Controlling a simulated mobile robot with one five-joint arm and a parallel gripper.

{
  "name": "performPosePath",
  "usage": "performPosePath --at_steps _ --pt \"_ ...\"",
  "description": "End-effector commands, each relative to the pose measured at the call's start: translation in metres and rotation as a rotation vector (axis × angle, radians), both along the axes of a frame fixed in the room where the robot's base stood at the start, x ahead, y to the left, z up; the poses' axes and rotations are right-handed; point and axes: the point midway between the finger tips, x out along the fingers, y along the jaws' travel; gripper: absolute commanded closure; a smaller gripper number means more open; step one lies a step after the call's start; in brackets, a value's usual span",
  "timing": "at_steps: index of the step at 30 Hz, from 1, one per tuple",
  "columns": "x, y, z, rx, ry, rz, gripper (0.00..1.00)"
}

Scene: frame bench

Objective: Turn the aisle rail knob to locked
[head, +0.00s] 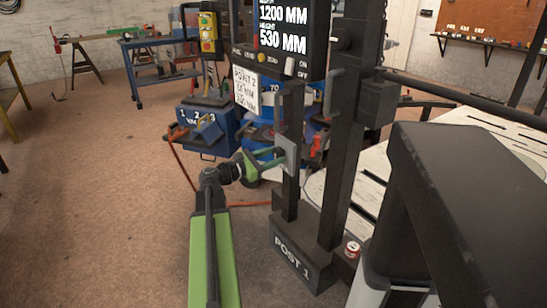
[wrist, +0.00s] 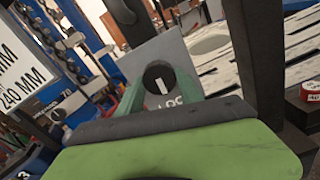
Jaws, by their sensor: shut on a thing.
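The aisle rail knob (wrist: 158,72) is a dark round knob with a white pointer mark, seen in the wrist view. It sits on a grey plate (wrist: 148,52) fixed to a dark post (head: 292,110). Letters reading "LOC" show on the plate below and right of the knob; the rest of the label is hidden. The white mark stands close to upright in the wrist view, tilted slightly. My gripper (head: 272,157) has its green fingers on either side of the knob, shut on it. In the head view the plate (head: 290,150) shows at the fingertips, and the knob is hard to make out.
A display (head: 283,42) hangs above, and a blue box (head: 207,128) stands behind. The floor to the left is mostly clear.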

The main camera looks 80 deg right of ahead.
Motion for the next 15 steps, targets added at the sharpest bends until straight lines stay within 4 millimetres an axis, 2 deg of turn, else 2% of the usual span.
performPosePath --at_steps 15 --pt "0.001 0.0 0.0002 -0.308 -0.289 -0.003 0.98"
